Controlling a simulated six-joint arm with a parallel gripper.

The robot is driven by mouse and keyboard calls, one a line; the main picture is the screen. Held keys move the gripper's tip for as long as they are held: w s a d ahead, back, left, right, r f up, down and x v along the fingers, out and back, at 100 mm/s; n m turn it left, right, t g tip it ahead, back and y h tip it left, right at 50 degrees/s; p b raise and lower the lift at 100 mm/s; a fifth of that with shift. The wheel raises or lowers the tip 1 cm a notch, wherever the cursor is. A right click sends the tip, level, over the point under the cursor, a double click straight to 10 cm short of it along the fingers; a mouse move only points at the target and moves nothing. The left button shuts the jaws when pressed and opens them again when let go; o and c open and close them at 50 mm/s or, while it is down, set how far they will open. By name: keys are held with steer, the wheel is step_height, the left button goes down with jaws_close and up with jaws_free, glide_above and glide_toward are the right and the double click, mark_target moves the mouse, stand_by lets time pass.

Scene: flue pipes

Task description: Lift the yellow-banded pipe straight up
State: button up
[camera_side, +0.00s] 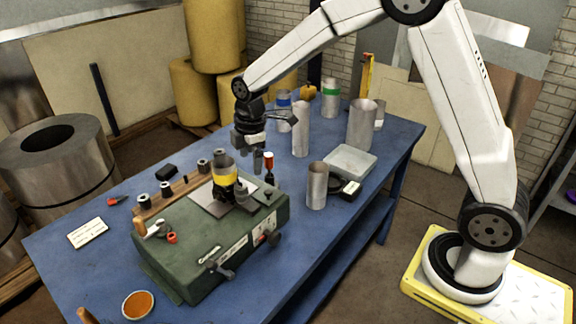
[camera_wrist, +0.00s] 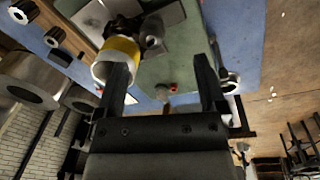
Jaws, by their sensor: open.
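The yellow-banded pipe (camera_side: 224,174) is a short grey tube with a broad yellow band. It stands about upright at a black fixture on top of the green machine (camera_side: 165,258); its lower end is hard to make out. In the wrist view the pipe (camera_wrist: 122,48) is at upper left, partly behind the left finger. My gripper (camera_side: 251,158) is above and to the right of the pipe in the side view. Its fingers are apart in the wrist view (camera_wrist: 162,75), with nothing held between them. The pipe is not centred between them.
A red-handled tool (camera_side: 268,161) stands close to my gripper. A wooden rail with several spools (camera_side: 165,189) lies behind the machine. Plain pipes (camera_side: 317,186), a green-banded pipe (camera_side: 330,105) and a grey tray (camera_side: 350,162) are to the right.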

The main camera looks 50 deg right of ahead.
mark_target(225, 173)
steer(key=w+n, duration=0.4)
steer(key=w+a+n, duration=0.1)
steer(key=w+n, duration=0.1)
steer(key=w, duration=0.1)
steer(key=shift+w+a+f+n+g, duration=0.1)
steer(key=shift+f+n+g, duration=0.2)
steer(key=shift+n+g, duration=0.1)
steer(key=shift+w+a+n, duration=0.15)
steer(key=shift+w+n, duration=0.5)
steer(key=shift+n, duration=0.25)
steer(key=shift+f, duration=0.1)
steer(key=shift+f, duration=3.85)
steer(key=c, duration=1)
steer(key=shift+r, duration=0.1)
steer(key=shift+r, duration=0.1)
